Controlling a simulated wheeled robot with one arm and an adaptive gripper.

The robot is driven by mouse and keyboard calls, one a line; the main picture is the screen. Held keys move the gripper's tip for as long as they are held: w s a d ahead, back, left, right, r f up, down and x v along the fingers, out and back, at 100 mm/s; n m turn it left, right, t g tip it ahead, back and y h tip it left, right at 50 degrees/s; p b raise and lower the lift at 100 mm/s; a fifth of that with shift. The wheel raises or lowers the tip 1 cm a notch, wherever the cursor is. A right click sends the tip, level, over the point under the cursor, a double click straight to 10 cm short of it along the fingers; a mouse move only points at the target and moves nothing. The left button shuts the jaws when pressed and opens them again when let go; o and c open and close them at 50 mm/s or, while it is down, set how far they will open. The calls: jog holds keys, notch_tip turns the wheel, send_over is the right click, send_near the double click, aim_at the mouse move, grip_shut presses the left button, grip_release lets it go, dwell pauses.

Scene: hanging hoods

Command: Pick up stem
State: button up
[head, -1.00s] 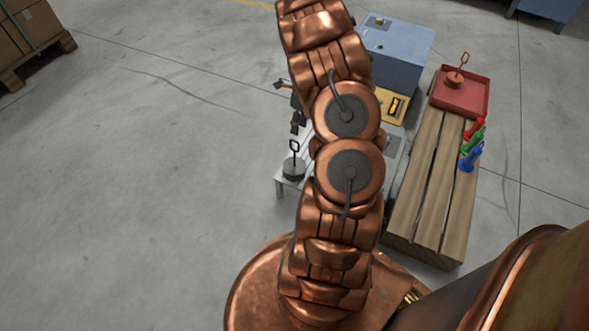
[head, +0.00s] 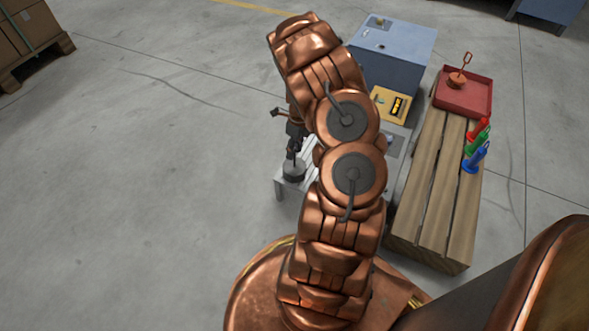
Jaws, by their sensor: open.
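A dark round weight-like piece (head: 293,172) stands on a small light stool at the left of the bench. Its thin upright stem with a loop top is now mostly hidden behind my gripper. My gripper (head: 293,152) is open, pointing down at the stem's top, right above the dark piece. I cannot tell whether the fingers touch the stem. A second piece, copper-coloured with a red looped stem (head: 462,68), stands in a red tray (head: 478,101) at the upper right, apart from my gripper.
The light stool (head: 283,190) is partly hidden by my arm. A blue-grey cabinet (head: 395,55) and a yellow panel (head: 385,101) stand behind. A wooden slatted bench (head: 430,195) holds red, green and blue handled items (head: 475,158). Open floor lies to the left.

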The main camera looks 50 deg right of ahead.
jog(key=shift+f, duration=0.1)
jog(key=shift+c, duration=0.2)
grip_shut()
dwell(0.5)
